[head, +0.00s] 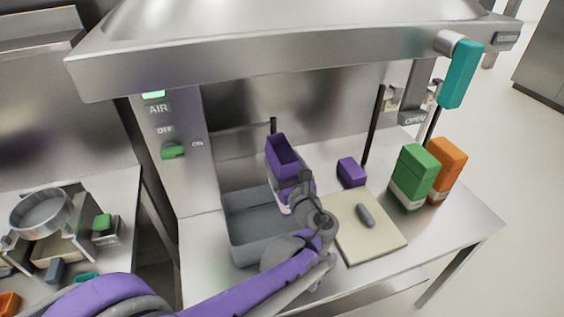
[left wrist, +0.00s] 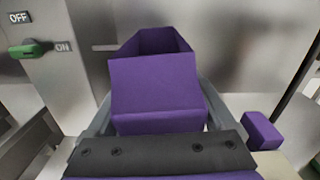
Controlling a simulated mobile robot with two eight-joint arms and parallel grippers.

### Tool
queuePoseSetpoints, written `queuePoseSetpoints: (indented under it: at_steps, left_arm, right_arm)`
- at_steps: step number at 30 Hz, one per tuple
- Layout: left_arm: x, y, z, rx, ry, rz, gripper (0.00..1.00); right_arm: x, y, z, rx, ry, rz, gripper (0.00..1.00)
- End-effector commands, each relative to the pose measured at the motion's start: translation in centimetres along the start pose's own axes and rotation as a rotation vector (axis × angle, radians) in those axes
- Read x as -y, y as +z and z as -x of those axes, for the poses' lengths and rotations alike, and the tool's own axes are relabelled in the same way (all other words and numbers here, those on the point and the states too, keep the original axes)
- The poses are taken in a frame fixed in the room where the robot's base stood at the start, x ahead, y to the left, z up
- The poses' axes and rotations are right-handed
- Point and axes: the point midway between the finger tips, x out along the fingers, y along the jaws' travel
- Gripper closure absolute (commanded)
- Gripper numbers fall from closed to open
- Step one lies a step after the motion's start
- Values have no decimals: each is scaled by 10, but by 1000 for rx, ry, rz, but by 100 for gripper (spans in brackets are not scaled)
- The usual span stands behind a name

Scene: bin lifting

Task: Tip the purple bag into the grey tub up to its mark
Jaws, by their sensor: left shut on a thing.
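The purple bag (head: 282,157), an open-topped box shape, is held over or just behind the right rear part of the grey tub. It looks roughly upright, slightly tilted; its contents are not visible. My left gripper (head: 294,187) is shut on it, and in the left wrist view the fingers lie on both sides of the purple bag (left wrist: 155,90). The grey tub (head: 240,239) stands on the steel bench, partly hidden by my arm. No mark or fill shows in it. My right gripper is not in view.
A cream board (head: 387,236) with a dark grey object (head: 365,215) lies right of the tub. A small purple block (head: 351,172) sits behind it. Green (head: 413,172) and orange (head: 449,165) packs stand at right. A steel hood (head: 280,70) overhangs the bench.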

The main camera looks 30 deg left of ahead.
Motion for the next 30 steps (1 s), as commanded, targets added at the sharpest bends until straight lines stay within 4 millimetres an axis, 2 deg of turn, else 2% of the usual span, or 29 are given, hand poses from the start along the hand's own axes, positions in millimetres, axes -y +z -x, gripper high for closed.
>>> queuePoseSetpoints:
  at_steps: [21, 30]
  left_arm:
    - [14, 3, 0, 2, 0, 276, 90]
    - [18, -2, 0, 2, 0, 389, 90]
  right_arm:
    - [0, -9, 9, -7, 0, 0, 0]
    - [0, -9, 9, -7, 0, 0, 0]
